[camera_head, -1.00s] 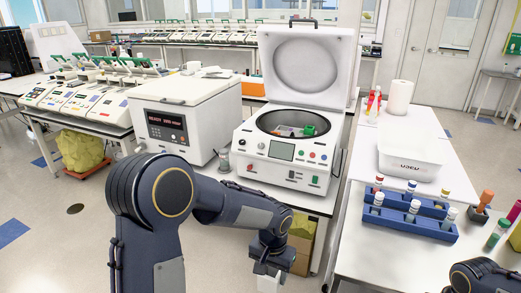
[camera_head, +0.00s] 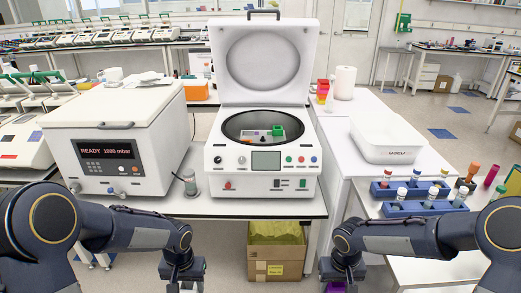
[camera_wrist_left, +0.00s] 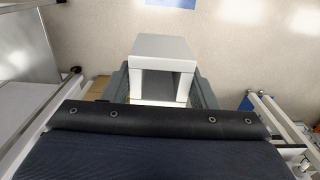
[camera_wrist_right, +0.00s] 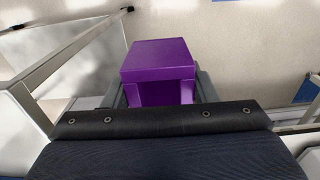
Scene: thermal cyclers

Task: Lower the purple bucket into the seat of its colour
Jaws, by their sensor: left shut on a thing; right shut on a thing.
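The purple bucket (camera_wrist_right: 160,62) is in my right gripper (camera_wrist_right: 160,95), which is shut on it; in the head view a bit of the purple bucket (camera_head: 336,288) shows at the bottom edge. My left gripper (camera_wrist_left: 165,95) is shut on a pale grey-white bucket (camera_wrist_left: 163,50). Both grippers are low, in front of the bench. The open centrifuge (camera_head: 262,195) stands on the bench with its lid (camera_head: 262,62) raised. Inside its round bowl are a green piece (camera_head: 278,130) and small coloured parts, too small to tell apart. The purple seat cannot be made out clearly.
A closed white machine (camera_head: 115,140) with a red display stands left of the centrifuge. A small jar (camera_head: 190,186) is between them. On the right are a white tub (camera_head: 384,145) and blue tube racks (camera_head: 420,207). A cardboard box (camera_head: 275,262) is under the bench.

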